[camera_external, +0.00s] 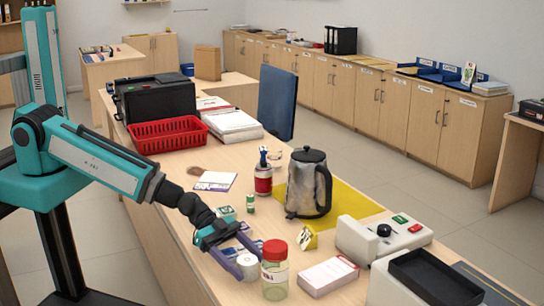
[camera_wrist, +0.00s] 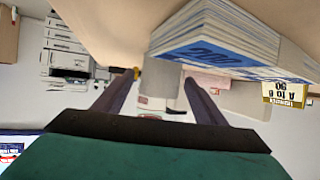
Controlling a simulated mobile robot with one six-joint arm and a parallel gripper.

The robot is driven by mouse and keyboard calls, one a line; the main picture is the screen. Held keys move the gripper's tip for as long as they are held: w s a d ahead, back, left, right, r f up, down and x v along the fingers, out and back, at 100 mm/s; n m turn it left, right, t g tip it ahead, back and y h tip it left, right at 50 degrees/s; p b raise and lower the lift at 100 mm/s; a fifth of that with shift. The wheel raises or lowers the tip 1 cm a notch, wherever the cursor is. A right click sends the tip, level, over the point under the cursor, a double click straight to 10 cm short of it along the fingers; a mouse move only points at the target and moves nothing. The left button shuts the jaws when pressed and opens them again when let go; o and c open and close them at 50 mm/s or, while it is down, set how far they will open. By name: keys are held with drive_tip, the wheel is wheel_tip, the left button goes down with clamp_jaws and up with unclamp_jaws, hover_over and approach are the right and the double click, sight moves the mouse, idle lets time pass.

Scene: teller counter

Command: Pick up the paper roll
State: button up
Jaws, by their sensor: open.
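The paper roll (camera_external: 246,267) is a small white cylinder standing upright on the wooden counter, left of a clear jar with a red lid (camera_external: 274,270). My gripper (camera_external: 249,262) is open and low over the counter, its two purple fingers reaching to either side of the roll. In the wrist view, which is upside down, a pale grey-white cylinder (camera_wrist: 158,82), which looks like the roll, shows between the dark fingers of my gripper (camera_wrist: 160,78). Whether the fingers touch the roll I cannot tell. My gripper hides part of the roll's surroundings.
A blue-and-white printed stack (camera_wrist: 215,45) is close beside the fingers in the wrist view. A white device (camera_external: 380,238) is at the right.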

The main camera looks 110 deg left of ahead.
drive_tip(key=shift+b+x, duration=0.75)
drive_tip(key=shift+b, duration=0.2)
drive_tip(key=shift+w+p, duration=0.25)
drive_tip(key=shift+p, duration=0.15)
drive_tip(key=shift+p+x, duration=0.35)
drive_tip(key=shift+x, duration=0.65)
drive_tip(key=shift+s, duration=0.1)
drive_tip(key=c, duration=1.2)
drive_tip(key=shift+r, duration=0.1)
wheel_tip(320, 180, up, 10)
wheel_tip(320, 180, up, 8)
drive_tip(key=p, duration=0.9)
hover_over(255, 271)
drive_tip(key=shift+w+d, duration=0.1)
drive_tip(key=shift+w, duration=0.15)
